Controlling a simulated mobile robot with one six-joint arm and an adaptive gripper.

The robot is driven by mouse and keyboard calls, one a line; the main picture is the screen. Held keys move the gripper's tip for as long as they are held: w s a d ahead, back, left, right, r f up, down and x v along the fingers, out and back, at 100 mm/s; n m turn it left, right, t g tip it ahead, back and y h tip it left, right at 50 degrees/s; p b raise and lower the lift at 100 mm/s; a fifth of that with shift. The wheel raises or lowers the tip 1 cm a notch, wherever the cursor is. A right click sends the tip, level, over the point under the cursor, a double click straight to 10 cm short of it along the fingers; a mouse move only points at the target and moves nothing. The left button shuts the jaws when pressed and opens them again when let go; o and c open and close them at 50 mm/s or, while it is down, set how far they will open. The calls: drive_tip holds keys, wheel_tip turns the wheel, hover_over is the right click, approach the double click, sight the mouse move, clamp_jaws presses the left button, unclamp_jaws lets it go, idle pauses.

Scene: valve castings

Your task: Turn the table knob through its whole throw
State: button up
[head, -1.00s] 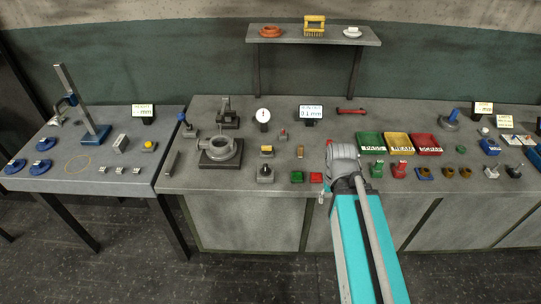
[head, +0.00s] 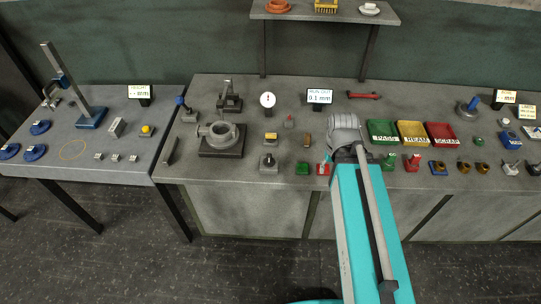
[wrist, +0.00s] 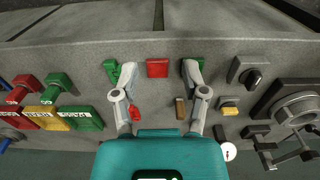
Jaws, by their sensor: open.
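A black knob on a small grey block (head: 268,163) stands near the front of the bench; I take it for the table knob. In the wrist view the same knob (wrist: 251,76) is right of my right-hand finger, clear of it. The round grey casting on a dark base (head: 221,139) stands behind it to the left; in the wrist view it is partly cut off at the right edge (wrist: 296,108). My gripper (wrist: 157,69) is open, with its two fingers wide apart over the bench front and nothing held. In the head view my arm mostly hides it.
A red block (wrist: 157,67) lies between the fingers in the wrist view. A green block (head: 303,168) is right of the knob. A yellow block (head: 271,138) is behind the knob, with a brown block (head: 307,139) to its right. Trays (head: 411,144) stand farther right.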

drive_tip(key=o, duration=0.5)
drive_tip(key=shift+w+a, duration=0.2)
drive_tip(key=shift+a, duration=0.05)
drive_tip(key=shift+o, duration=0.5)
drive_tip(key=shift+w+a+r+n, duration=0.1)
drive_tip(key=shift+w+a+n, duration=0.1)
drive_tip(key=shift+n, duration=0.2)
wheel_tip(320, 180, up, 2)
drive_tip(key=n+p, duration=0.3)
drive_tip(key=n, duration=1.4)
hover_over(269, 158)
drive_tip(key=shift+r, duration=0.2)
drive_tip(key=shift+f+b, duration=0.2)
drive_tip(key=shift+b, duration=0.2)
wheel_tip(269, 158, down, 14)
drive_tip(key=b, duration=1.3)
drive_tip(key=shift+r, duration=0.25)
